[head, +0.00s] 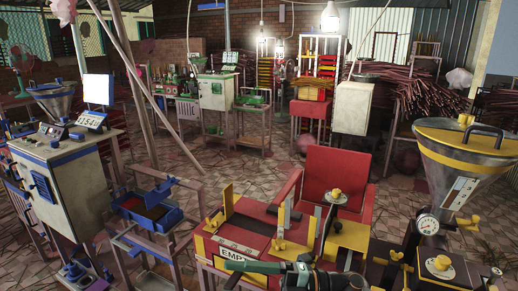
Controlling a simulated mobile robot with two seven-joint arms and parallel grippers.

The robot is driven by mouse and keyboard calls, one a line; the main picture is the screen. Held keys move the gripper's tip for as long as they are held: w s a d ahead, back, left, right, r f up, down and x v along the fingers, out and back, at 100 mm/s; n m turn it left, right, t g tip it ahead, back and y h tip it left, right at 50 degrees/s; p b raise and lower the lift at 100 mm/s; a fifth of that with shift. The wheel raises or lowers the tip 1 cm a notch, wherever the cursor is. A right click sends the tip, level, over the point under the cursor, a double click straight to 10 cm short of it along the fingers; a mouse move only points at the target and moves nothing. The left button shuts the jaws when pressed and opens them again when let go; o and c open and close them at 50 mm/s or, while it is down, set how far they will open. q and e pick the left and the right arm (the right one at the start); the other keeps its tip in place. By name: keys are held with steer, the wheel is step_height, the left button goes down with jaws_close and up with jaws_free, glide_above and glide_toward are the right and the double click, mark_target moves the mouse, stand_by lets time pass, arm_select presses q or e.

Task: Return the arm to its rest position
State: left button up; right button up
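A dark green and black tube-shaped part (268,268) lies across the bottom middle and points left. The extruder carries a metal hopper (458,180) with a yellow lid and black handle, and a round gauge (427,224).
A red bench (232,222) with yellow brackets and a red seat (335,185) stand close in front. A blue tray (150,210) on a stand and a white control cabinet (85,180) are at left. Incense bundles (415,90) pile up behind. Tiled floor (225,165) shows between.

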steer(key=d+f+m+t+h, duration=1.25)
steer(key=f+m+t, duration=0.35)
steer(key=m, duration=0.8)
steer(key=s+d+f+m+g+h, duration=0.2)
steer(key=s+d+f+m+g, duration=0.1)
steer(key=s+f, duration=0.5)
steer(key=s+d+f+m+g+h, duration=0.2)
steer(key=s+d+f+m+g, duration=0.1)
steer(key=s+f, duration=0.5)
steer(key=shift+s+d+f+m+g+h+p, duration=0.15)
steer(key=shift+s+d+m+g+h+p, duration=0.2)
steer(key=shift+d+g, duration=0.45)
